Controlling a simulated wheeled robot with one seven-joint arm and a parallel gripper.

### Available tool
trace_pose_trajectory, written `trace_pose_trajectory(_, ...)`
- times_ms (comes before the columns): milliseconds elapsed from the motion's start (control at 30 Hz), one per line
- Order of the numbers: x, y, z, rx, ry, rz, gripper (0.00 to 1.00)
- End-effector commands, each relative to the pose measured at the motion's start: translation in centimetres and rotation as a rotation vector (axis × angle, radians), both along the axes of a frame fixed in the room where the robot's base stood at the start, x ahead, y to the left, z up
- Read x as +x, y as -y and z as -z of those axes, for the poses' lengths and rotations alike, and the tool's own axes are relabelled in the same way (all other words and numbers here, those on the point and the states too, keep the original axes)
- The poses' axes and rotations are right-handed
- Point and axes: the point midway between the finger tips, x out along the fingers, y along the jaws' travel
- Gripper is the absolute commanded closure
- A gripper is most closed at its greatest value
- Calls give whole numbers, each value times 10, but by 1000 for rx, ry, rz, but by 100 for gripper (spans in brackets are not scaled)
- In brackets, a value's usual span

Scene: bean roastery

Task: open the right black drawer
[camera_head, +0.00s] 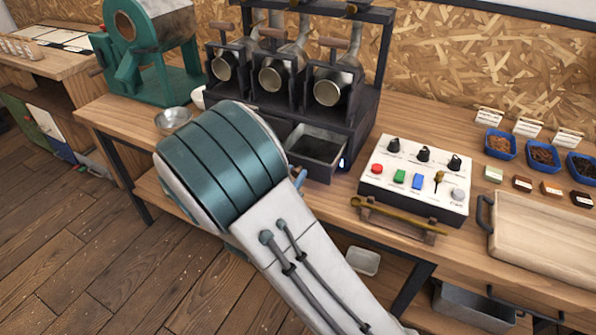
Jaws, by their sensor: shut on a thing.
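The right black drawer (317,147) stands pulled out from under the right-hand drum of the black sample roaster. Its grey inside shows from above and looks empty. My teal and white arm reaches in front of the roaster and covers the left part of its base. A small blue part of my gripper (299,179) shows beside the drawer's front, at the edge of my arm. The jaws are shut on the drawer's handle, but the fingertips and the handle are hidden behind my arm. The other drawers are hidden too.
A metal bowl (173,120) is left of my arm. A wooden tray (545,235) lies at the right.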

Motion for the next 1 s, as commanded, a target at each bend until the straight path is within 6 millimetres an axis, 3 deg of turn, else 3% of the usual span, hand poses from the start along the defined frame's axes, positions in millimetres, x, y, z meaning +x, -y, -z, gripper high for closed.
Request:
trace_pose_trajectory(100, 0, 0, 0, -1, 0, -1, 100)
trace_pose_trajectory(133, 1, 0, 0, -1, 0, -1, 72)
trace_pose_trajectory(200, 1, 0, 0, -1, 0, -1, 54)
trace_pose_trajectory(633, -8, -5, 1, 1, -1, -1, 54)
trace_pose_trajectory(1000, -77, -45, 1, 0, -1, -4, 54)
